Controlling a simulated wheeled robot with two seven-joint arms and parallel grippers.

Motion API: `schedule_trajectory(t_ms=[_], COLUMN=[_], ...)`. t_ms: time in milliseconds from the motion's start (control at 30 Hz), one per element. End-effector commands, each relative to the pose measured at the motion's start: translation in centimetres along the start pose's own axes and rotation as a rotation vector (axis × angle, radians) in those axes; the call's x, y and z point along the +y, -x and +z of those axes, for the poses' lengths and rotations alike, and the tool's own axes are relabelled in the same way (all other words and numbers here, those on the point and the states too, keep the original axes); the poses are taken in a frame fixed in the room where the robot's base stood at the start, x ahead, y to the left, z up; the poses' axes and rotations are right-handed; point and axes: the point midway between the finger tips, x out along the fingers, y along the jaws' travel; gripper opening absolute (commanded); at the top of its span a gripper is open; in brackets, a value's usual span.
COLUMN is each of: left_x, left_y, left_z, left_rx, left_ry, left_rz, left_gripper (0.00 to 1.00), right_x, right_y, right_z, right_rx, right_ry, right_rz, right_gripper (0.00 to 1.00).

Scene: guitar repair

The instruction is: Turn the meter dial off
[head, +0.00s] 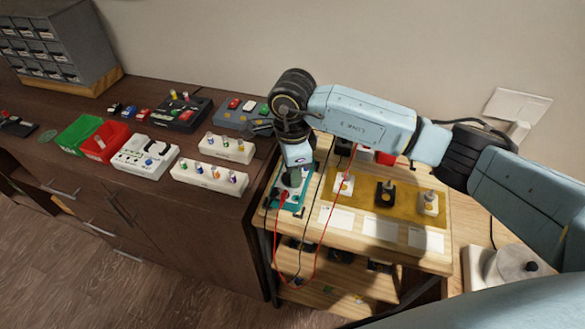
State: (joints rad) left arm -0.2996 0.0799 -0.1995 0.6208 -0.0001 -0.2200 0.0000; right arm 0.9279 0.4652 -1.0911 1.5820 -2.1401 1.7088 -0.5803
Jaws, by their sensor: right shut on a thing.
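The meter (299,205) is a small teal-edged device lying on the left end of the wooden bench top. Red and black leads run from its near end. My right gripper (292,181) points down onto the meter from above and is shut on its dial. The dial is hidden by the gripper, so its setting cannot be read. My left gripper is not in view.
A mustard mat (362,194) with several small switch-like parts lies right of the meter, with white cards in front. The red lead (318,262) hangs over the bench's front edge. A dark cabinet (215,205) with bins and pedals stands left.

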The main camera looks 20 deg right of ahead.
Motion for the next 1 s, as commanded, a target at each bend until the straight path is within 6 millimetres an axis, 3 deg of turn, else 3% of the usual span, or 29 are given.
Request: schedule_trajectory(t_ms=[500,1000], left_x=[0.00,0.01], left_y=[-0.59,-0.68], left_z=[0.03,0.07], left_rx=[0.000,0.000], left_ry=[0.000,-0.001], left_rz=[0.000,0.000], left_gripper=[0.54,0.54], right_x=[0.05,0.08], right_y=[0.04,0.06], right_z=[0.07,0.08], right_rx=[-0.002,-0.002], right_ry=[-0.410,-0.536], right_rz=[-0.002,-0.001], right_gripper=[0.18,0.18])
